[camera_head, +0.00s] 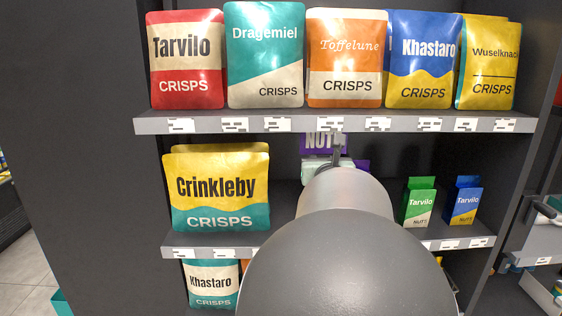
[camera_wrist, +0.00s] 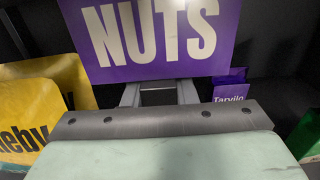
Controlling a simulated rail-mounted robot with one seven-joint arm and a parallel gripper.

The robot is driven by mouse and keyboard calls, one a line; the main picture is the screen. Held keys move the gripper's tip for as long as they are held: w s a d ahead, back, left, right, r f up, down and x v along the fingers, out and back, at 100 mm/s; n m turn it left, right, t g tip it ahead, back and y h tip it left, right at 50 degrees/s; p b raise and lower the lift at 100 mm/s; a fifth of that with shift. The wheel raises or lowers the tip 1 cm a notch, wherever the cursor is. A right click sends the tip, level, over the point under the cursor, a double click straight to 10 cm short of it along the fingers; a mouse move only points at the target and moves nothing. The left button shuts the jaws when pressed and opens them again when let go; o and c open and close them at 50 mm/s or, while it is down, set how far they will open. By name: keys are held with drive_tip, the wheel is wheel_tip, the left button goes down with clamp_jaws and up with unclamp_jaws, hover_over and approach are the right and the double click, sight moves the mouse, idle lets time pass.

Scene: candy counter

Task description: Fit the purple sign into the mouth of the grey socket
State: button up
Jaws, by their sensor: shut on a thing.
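The purple sign (camera_head: 316,143), lettered NUTS, is just under the upper shelf edge in the head view, partly covered by my arm. In the wrist view the sign (camera_wrist: 155,38) is large and upright, its top cut off by the frame. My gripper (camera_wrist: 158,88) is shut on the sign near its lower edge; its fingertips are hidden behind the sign. In the head view, my arm hides most of the gripper. I cannot make out the grey socket for certain in either view.
The upper shelf edge (camera_head: 400,125) runs close to the sign, with several crisps bags above. Below stand a yellow Crinkleby bag (camera_head: 218,188) at left, green (camera_head: 419,203) and blue (camera_head: 465,203) boxes at right. A purple Tarvilo box (camera_wrist: 230,88) stands behind the gripper.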

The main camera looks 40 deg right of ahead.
drive_tip(key=shift+a+f+b, duration=0.1)
drive_tip(key=shift+b, duration=0.5)
wheel_tip(320, 180, down, 5)
drive_tip(key=b, duration=0.5)
drive_tip(key=shift+b, duration=0.35)
drive_tip(key=shift+b, duration=0.8)
idle(0.8)
drive_tip(key=shift+f+b, duration=1.6)
drive_tip(key=shift+b, duration=1.6)
idle(1.5)
